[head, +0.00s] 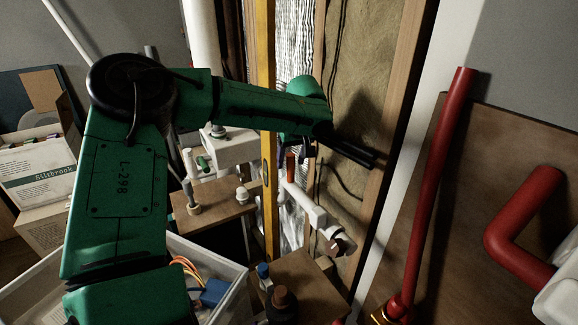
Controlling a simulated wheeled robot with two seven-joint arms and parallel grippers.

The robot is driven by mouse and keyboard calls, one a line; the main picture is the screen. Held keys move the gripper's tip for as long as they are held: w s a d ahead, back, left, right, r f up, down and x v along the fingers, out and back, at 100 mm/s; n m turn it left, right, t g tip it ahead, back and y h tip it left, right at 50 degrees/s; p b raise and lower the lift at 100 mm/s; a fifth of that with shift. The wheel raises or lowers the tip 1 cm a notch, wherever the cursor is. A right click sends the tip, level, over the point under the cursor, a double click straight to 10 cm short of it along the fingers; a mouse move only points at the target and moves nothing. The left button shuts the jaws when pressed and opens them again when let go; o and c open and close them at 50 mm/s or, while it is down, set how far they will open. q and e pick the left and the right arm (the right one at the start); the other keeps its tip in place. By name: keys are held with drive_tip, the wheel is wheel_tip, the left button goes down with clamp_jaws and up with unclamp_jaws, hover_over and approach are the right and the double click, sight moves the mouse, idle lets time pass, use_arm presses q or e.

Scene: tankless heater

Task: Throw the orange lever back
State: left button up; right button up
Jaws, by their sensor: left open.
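A small orange-red upright piece (291,166) stands at the upper end of a white pipe fitting (305,207) in the middle of the head view. It may be the orange lever, but it is too small to be sure. My left gripper (352,150) is open, with its dark fingers pointing right in front of the insulated wall bay. The gripper is above and to the right of the orange-red piece, and nothing shows held in it. The gripper body partly covers the area just above that piece. My right gripper is not in view.
A yellow spirit level (265,90) stands upright left of the fitting. A red pipe (436,185) and a bent red pipe (520,225) are at the right.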

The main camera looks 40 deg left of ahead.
sight(289, 169)
use_arm(q)
drive_tip(key=x, duration=0.5)
drive_tip(key=shift+p, duration=0.35)
drive_tip(key=shift+r, duration=0.1)
clamp_jaws()
idle(0.8)
